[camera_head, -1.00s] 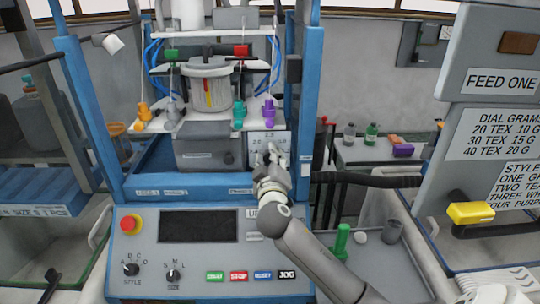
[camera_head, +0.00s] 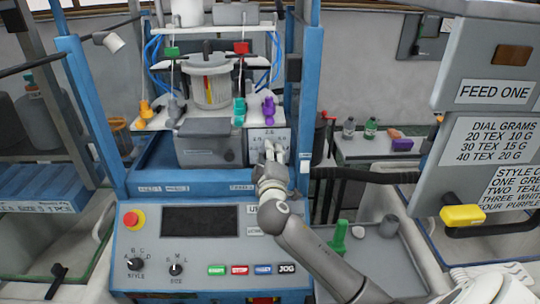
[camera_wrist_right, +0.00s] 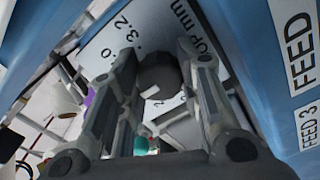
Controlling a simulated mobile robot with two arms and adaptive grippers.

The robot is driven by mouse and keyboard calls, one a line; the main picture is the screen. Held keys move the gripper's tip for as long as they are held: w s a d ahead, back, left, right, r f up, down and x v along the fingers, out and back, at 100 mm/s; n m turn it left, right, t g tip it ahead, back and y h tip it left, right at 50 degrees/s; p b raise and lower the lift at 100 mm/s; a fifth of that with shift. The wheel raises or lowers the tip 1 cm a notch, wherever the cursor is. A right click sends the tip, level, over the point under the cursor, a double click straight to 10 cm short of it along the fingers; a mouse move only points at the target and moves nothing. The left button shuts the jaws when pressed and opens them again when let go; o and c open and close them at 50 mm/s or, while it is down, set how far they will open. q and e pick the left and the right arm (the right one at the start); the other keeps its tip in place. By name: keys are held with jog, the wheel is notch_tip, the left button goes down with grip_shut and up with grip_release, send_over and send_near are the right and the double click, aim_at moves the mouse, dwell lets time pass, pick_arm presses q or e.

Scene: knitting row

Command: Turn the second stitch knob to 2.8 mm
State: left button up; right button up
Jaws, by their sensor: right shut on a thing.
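My right gripper (camera_head: 273,149) is at the white dial plate (camera_head: 257,137) on the right of the knitting machine. In the wrist view the right gripper (camera_wrist_right: 161,62) has its two fingers on either side of a dark round stitch knob (camera_wrist_right: 160,74), shut on it. A pale mark shows on the knob's lower edge there. The dial plate (camera_wrist_right: 110,38) behind it reads "3.2" and "mm", with other figures partly covered. I cannot tell which figure the mark points at. In the head view the fingers hide the knob. My left gripper is not in view.
A blue frame post (camera_head: 302,90) stands close to the right of the dial. Yarn cups and coloured clips (camera_head: 268,110) sit just above. The control panel (camera_head: 200,220) is below. A grey tray (camera_head: 375,265) with a green peg lies at the right.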

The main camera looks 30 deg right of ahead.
jog(key=o, duration=1)
jog(key=v, duration=1.2)
jog(key=shift+f, duration=0.1)
